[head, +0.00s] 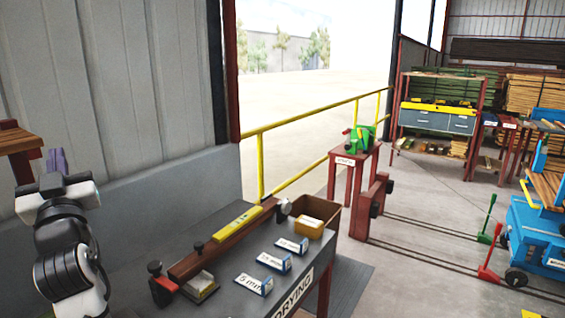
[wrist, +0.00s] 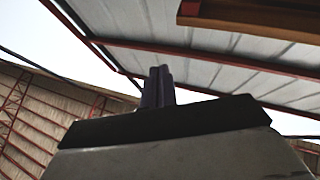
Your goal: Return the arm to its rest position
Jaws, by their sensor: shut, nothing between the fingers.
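My gripper (head: 56,160) is at the left edge of the head view, raised and pointing up, with its purple fingers together and nothing between them. In the wrist view my gripper (wrist: 158,86) shows its two dark fingers side by side, pointing up at the roof. My white and black arm is folded below it, left of the grey table, apart from the things on the table top.
A grey table (head: 228,262) labelled "DRYING" holds a brown beam (head: 190,265), a yellow level (head: 238,222) and several labelled blocks. A wooden shelf (head: 14,140) is close beside my gripper. A yellow railing (head: 305,121), a red stand (head: 345,168) and a blue machine (head: 538,240) stand farther off.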

